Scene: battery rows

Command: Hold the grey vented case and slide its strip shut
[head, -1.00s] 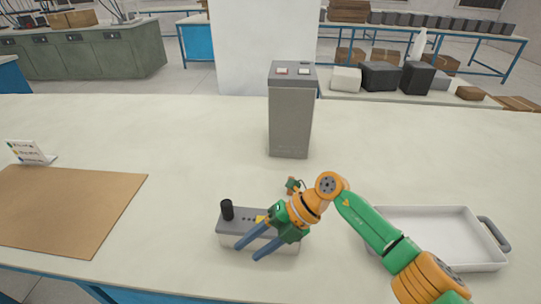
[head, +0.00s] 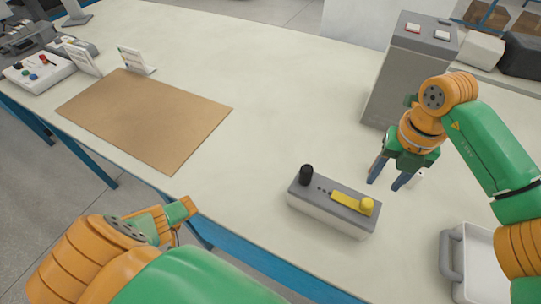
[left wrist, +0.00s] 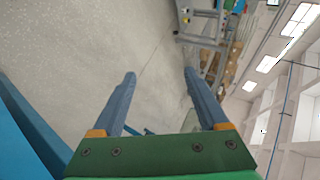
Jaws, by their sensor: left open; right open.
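The grey vented case (head: 315,211) sits on the table, with a dark grey top and a paler body. A black knob (head: 306,175) stands at its left end and small dark holes run along the top beside it. The yellow strip (head: 347,200) lies on the right part of the top, with a round yellow knob (head: 367,206) at its right end. My right gripper (head: 385,184) is open and empty, pointing down just behind and right of the case. My left gripper is open and empty in the left wrist view (left wrist: 158,85); in the head view its arm is low at the left, off the table edge.
A tall grey box (head: 398,77) with two buttons stands behind the right gripper. A white tray (head: 452,262) with a grey handle is at the right. A brown mat (head: 147,115) and small sign cards (head: 136,60) are at the left. The table between mat and case is clear.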

